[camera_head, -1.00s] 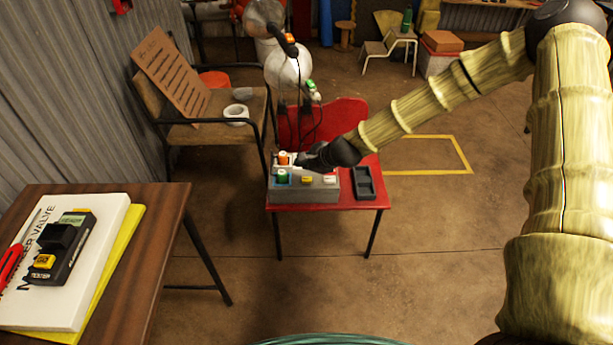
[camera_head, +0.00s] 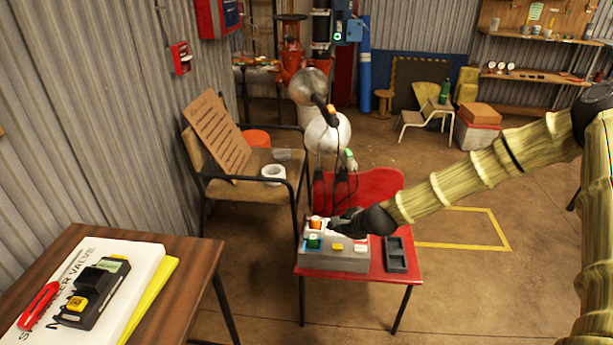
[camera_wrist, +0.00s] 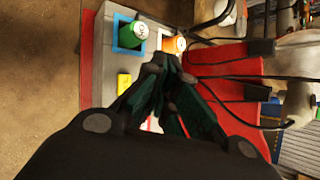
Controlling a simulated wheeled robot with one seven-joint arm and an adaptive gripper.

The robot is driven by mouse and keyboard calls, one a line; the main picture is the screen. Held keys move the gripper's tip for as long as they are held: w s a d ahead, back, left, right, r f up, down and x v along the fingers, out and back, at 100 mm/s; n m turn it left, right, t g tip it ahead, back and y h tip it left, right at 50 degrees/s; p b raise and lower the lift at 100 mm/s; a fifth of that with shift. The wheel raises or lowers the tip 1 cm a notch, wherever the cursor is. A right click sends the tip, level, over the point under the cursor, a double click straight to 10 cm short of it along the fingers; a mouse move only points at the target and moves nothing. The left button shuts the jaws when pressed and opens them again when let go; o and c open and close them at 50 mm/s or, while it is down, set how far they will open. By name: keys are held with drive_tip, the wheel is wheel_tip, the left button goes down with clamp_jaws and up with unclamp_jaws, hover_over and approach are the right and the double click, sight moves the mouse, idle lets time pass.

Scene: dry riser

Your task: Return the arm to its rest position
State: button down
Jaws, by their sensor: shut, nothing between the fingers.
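My gripper (camera_head: 345,222) is at the end of my tan, ribbed arm, low over the grey box on the red chair in the head view. In the wrist view my gripper (camera_wrist: 166,68) shows dark fingers with their tips together and nothing between them. Whether the fingers touch anything is unclear.
The red chair (camera_head: 385,187) also holds a black tray (camera_head: 396,255). Black cables hang by its left side. A wooden chair (camera_head: 240,189) with a slatted board stands left. A brown table (camera_head: 195,264) with a manual and tester is at lower left. Floor to the right is open.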

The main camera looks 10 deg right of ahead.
drive_tip(key=s+a+f+n+g+h, duration=0.15)
drive_tip(key=s+f+n, duration=0.35)
drive_tip(key=s, duration=0.5)
drive_tip(key=s+a+f+n+g, duration=0.15)
drive_tip(key=s+f+n, duration=0.25)
drive_tip(key=s+f, duration=0.55)
drive_tip(key=s+a+f+n+g+h, duration=0.1)
drive_tip(key=s+f+n+g, duration=0.3)
drive_tip(key=s, duration=0.8)
drive_tip(key=s+d+f+n+g+h, duration=0.15)
drive_tip(key=s+n, duration=0.25)
drive_tip(key=s, duration=0.4)
drive_tip(key=s+d+n, duration=0.3)
drive_tip(key=s+n, duration=0.1)
drive_tip(key=s, duration=0.4)
wheel_tip(320, 180, up, 18)
drive_tip(key=p, duration=1.8)
drive_tip(key=shift+s+d+f, duration=0.15)
drive_tip(key=shift+s+f, duration=0.05)
